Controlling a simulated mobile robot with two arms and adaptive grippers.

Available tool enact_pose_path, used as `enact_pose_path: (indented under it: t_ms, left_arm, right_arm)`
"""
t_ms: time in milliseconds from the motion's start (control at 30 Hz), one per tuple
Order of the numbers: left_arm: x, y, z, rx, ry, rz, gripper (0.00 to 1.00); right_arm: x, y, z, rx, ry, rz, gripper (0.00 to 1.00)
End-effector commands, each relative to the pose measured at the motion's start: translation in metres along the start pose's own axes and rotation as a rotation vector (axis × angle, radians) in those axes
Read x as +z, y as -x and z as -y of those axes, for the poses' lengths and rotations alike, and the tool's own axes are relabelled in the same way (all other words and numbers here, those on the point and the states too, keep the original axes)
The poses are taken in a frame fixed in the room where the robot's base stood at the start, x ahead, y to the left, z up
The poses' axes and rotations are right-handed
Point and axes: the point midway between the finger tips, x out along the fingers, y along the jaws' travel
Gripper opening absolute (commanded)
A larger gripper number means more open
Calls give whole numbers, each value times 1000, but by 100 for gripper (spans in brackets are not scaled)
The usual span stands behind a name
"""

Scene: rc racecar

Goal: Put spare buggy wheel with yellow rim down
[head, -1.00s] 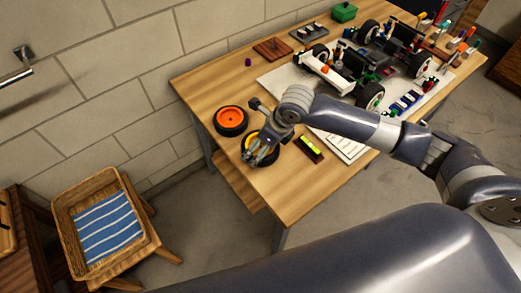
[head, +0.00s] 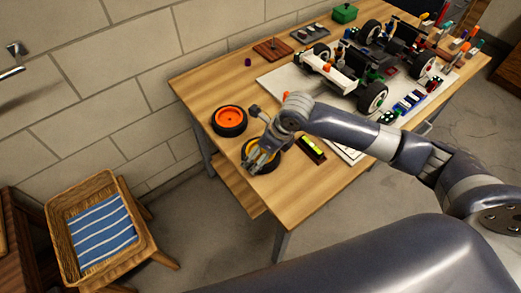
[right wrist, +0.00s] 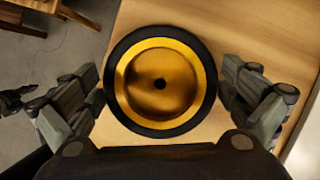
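The spare buggy wheel with a yellow rim (right wrist: 160,84) lies flat-on between the fingers of my right gripper (right wrist: 160,88), which appear to press on its black tyre from both sides. In the head view, the yellow-rimmed wheel (head: 270,165) is at the table's near left part, partly hidden by my right gripper (head: 262,150). It is at or just above the tabletop; I cannot tell whether it touches. A dark claw-like part, apparently my left gripper (right wrist: 14,100), shows at the left edge of the right wrist view; its opening is unclear.
An orange-rimmed wheel (head: 230,120) lies just behind on the wooden table (head: 215,85). A small level with a yellow-green vial (head: 311,148) lies to the right. The buggy (head: 365,65) stands farther back among parts. A basket stool (head: 75,200) stands left of the table.

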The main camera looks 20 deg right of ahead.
Motion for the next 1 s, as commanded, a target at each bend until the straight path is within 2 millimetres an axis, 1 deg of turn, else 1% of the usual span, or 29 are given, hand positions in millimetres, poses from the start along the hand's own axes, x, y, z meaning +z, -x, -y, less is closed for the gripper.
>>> enact_pose_path:
  t_ms: [167, 267, 367, 600, 700, 833, 1000]
  left_arm:
    - [0, 1, 0, 0, 0, 0, 40]
    - [0, 0, 0, 0, 1, 0, 40]
    - [0, 1, 0, 0, 1, 0, 40]
    - [0, 1, 0, 0, 1, 0, 40]
    - [0, 1, 0, 0, 1, 0, 40]
    - [0, 1, 0, 0, 1, 0, 40]
    - [0, 1, 0, 0, 0, 0, 40]
  right_arm:
    - [1, 2, 0, 0, 0, 1, 100]
    - [1, 10, 1, -3, 1, 2, 100]
    - [1, 26, 2, -3, 2, 3, 100]
    - [2, 78, 2, -4, 1, 3, 100]
    - [1, 96, 1, -3, 2, 1, 100]
    - [1, 113, 0, -1, 0, 2, 100]
    - [1, 121, 0, 0, 0, 0, 100]
